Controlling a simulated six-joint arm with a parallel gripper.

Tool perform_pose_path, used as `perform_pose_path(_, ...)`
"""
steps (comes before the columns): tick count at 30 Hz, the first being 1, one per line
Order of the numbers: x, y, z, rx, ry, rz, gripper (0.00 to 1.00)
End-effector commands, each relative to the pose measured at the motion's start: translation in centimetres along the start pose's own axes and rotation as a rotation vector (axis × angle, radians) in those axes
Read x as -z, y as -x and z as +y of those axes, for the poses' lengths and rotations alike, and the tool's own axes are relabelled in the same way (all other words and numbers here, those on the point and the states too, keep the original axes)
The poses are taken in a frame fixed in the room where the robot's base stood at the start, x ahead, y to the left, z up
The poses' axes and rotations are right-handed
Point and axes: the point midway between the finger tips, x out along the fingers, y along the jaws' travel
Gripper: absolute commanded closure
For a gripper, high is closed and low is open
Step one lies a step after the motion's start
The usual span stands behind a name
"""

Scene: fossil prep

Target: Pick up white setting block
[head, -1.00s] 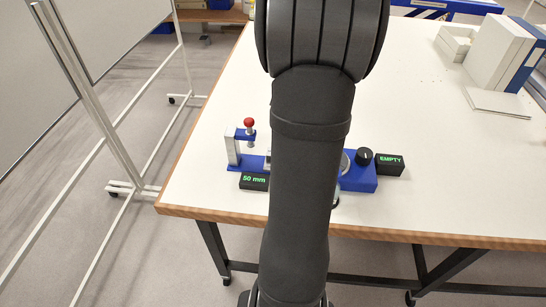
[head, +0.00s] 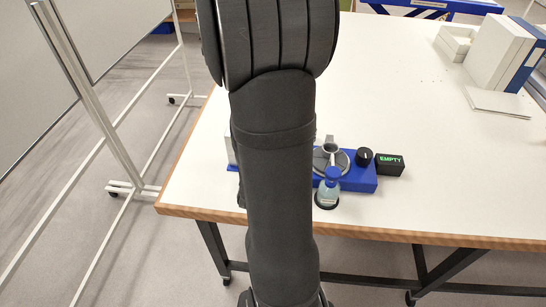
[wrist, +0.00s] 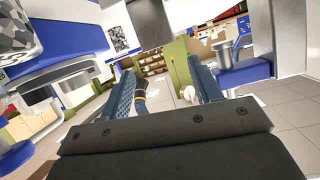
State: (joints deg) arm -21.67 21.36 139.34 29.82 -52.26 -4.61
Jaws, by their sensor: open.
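I cannot make out the white setting block with certainty in either view; my arm hides part of the bench. In the head view my arm covers the left part of a blue fixture (head: 358,184), and only a sliver of a white upright part (head: 231,151) shows beside it. My gripper (wrist: 162,80) shows in the wrist view with its two blue textured fingers apart. No block is clearly held between them. The gripper is hidden in the head view.
On the fixture are a grey round part (head: 338,160) and a black knob (head: 364,157). White boxes (head: 492,52) stand far right; the middle table is clear.

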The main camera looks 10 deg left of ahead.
Motion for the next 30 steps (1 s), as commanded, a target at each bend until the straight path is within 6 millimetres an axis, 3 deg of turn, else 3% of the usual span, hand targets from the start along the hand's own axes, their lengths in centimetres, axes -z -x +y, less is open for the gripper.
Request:
perform_pose_path(3, -2.0, 2.1, -0.3, 0.024, 0.077, -0.027, 0.42)
perform_pose_path(8, -2.7, 2.5, -0.3, 0.03, 0.112, -0.037, 0.42)
perform_pose_path(17, -2.8, 0.0, -0.3, 0.028, 0.109, -0.037, 0.42)
perform_pose_path(24, -2.9, -3.5, -0.4, 0.028, 0.109, -0.036, 0.42)
perform_pose_path(30, -2.9, -4.6, -0.5, 0.03, 0.109, -0.036, 0.42)
